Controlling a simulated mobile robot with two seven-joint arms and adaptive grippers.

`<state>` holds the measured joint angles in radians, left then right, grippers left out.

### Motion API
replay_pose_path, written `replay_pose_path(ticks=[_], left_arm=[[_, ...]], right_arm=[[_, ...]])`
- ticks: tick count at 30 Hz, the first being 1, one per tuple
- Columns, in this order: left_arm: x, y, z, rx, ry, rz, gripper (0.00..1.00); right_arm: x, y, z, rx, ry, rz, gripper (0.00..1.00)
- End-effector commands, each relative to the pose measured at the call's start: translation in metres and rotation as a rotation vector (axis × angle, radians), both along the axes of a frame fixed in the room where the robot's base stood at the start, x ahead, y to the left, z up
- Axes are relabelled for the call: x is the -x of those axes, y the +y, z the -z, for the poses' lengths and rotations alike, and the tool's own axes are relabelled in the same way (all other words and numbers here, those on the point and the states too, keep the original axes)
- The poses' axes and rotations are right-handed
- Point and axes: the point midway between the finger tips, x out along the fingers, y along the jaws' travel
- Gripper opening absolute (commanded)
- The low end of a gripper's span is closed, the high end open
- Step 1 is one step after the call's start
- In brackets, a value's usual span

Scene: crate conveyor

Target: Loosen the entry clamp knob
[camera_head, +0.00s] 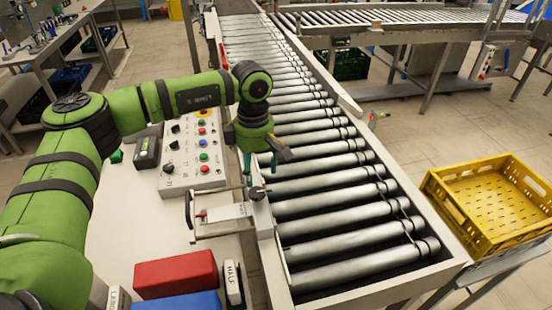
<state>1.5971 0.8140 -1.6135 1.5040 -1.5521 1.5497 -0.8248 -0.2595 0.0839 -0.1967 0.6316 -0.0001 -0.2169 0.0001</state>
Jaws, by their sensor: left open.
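The entry clamp knob (257,194) is a small black knob. It sits on a pale metal clamp bracket (228,213) at the left rail of the roller conveyor (340,215), near its front end. My left gripper (265,165) hangs above and just behind the knob, pointing down. Its fingers are spread and nothing shows between them. A gap shows between the fingers and the knob, but the exact height is hard to tell. My green left arm reaches in from the left side. My right gripper is out of view.
A control box (203,172) with coloured buttons stands left of the knob. A red block (175,273) and a blue block (180,301) lie at the front of the pale table. A yellow crate (490,205) stands at the right. The rollers are empty.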

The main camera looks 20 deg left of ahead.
Motion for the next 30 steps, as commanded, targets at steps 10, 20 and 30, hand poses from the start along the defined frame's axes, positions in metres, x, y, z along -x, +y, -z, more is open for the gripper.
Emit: replay_pose_path(ticks=[10, 20, 30], left_arm=[[0.001, 0.000, 0.033, 0.000, 0.005, -0.002, 0.64], [0.001, 0.000, 0.068, 0.001, 0.000, -0.002, 0.64], [0.001, 0.000, 0.071, 0.001, 0.000, -0.002, 0.32]], right_arm=[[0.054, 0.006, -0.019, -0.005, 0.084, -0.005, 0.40], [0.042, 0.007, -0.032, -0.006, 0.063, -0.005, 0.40], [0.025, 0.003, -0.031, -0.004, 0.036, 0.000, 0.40]])
